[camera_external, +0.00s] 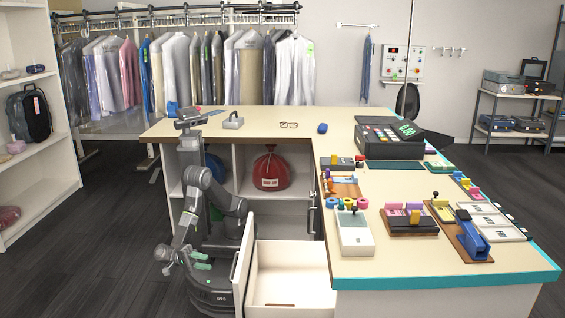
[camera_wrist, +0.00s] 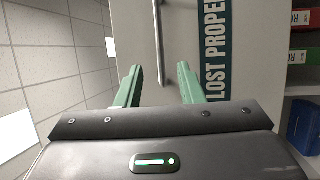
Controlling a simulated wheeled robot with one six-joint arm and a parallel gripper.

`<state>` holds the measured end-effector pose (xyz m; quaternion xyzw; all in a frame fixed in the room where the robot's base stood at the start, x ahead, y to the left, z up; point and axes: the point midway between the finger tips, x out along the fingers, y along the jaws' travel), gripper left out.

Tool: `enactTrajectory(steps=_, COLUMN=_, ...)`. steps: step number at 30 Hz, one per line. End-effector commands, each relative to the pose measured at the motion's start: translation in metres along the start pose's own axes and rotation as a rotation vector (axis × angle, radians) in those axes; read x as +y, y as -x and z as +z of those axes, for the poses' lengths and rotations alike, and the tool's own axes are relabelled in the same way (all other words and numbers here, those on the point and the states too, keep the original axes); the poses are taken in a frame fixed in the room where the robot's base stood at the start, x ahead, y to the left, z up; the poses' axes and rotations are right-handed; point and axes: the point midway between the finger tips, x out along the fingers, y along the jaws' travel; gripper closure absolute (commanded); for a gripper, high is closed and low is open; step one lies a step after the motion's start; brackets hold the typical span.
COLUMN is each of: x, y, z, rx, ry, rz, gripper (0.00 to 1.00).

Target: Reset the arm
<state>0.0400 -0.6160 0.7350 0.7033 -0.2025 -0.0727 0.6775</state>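My gripper (camera_external: 202,261) hangs low at the left of the counter, close to the front of the open drawer (camera_external: 290,274). In that view a grey panel (camera_wrist: 188,40) with a vertical bar handle (camera_wrist: 159,42) and a "LOST PROPERTY" label (camera_wrist: 215,60) is ahead of the fingers. I cannot tell whether the fingers touch the handle. My arm is folded down beside the cabinet.
The drawer sticks out to the right of my arm. A red bag (camera_external: 270,170) sits in the open cabinet shelf. The counter (camera_external: 240,137) stands behind, holding a register (camera_external: 385,140) and several small items. Open dark floor (camera_external: 85,235) lies to the left, before a white shelf unit (camera_external: 42,195).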

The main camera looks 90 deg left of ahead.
Motion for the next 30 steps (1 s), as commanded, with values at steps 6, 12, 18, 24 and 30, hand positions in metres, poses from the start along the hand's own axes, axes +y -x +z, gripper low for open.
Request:
enactTrajectory(steps=6, x=-0.002, y=-0.040, z=-0.001, rx=0.005, ry=0.002, rz=0.001, gripper=0.66)
enactTrajectory(steps=12, x=-0.002, y=-0.081, z=-0.001, rx=0.006, ry=0.003, rz=0.001, gripper=0.66)
enactTrajectory(steps=18, x=-0.001, y=-0.113, z=-0.001, rx=0.005, ry=0.003, rz=0.002, gripper=0.66)
enactTrajectory(steps=24, x=0.000, y=-0.131, z=-0.002, rx=0.003, ry=0.001, rz=0.002, gripper=0.66)
enactTrajectory(steps=30, x=0.000, y=-0.133, z=-0.003, rx=0.001, ry=0.000, rz=0.001, gripper=0.66)
